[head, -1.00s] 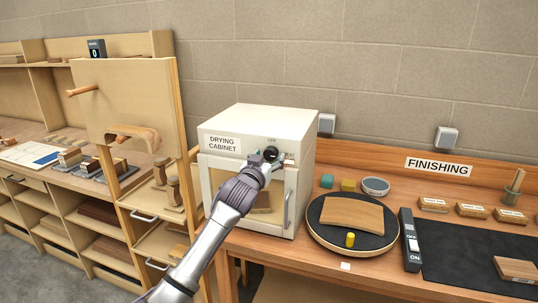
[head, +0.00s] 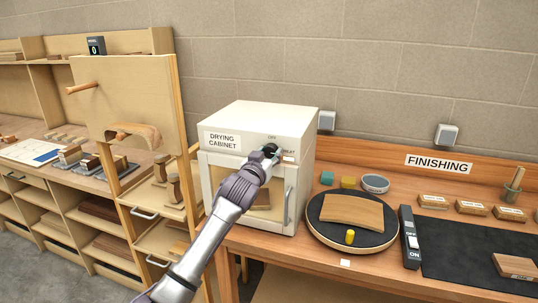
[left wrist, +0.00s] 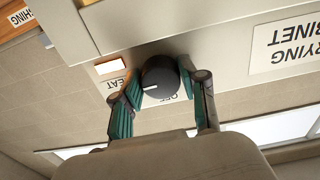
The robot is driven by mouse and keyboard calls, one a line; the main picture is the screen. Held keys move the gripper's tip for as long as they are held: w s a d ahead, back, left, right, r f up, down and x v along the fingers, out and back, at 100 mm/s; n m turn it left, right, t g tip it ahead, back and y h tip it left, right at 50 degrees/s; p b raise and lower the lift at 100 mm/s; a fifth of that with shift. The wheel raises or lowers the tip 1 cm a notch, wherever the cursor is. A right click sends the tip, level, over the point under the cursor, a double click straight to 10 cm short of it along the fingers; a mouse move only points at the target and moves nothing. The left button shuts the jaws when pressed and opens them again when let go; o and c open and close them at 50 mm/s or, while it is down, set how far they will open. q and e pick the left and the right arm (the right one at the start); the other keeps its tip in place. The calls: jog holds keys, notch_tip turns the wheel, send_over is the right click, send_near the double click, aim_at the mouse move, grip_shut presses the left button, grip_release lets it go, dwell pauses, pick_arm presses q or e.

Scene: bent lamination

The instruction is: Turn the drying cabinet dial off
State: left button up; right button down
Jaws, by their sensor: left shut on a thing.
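The white drying cabinet (head: 263,118) stands on the finishing bench, its glazed door closed. Its black round dial (left wrist: 160,75) is on the upper front strip and shows small in the head view (head: 270,149). My left gripper (left wrist: 161,82) has its teal fingers on either side of the dial, shut on it. The dial's white mark lies on its lower left in the left wrist view, between the partly hidden HEAT and OFF labels; that view is upside down. A lit indicator (left wrist: 109,66) is beside HEAT. My right gripper is not in view.
The cabinet's door handle (head: 287,205) is right of my left forearm. A round black turntable (head: 320,229) with a curved wooden piece (head: 351,211) and yellow peg is to the right. A wooden cabinet with a raised panel (head: 120,95) stands left.

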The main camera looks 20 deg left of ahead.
pick_arm(q)
jog(key=n, duration=0.4)
jog(key=shift+d+r, duration=0.1)
jog(key=n+p, duration=0.1)
jog(key=n, duration=0.2)
jog(key=shift+n+p, duration=0.35)
jog(key=shift+n, duration=0.05)
jog(key=n+p, duration=0.2)
jog(key=n, duration=0.3)
jog(key=shift+r+p, duration=0.15)
jog(key=shift+p, duration=0.2)
jog(key=shift+n+p, duration=1.05)
jog(key=shift+n, duration=1.45)
jog(key=o, duration=1.1)
jog(key=shift+o, duration=0.2)
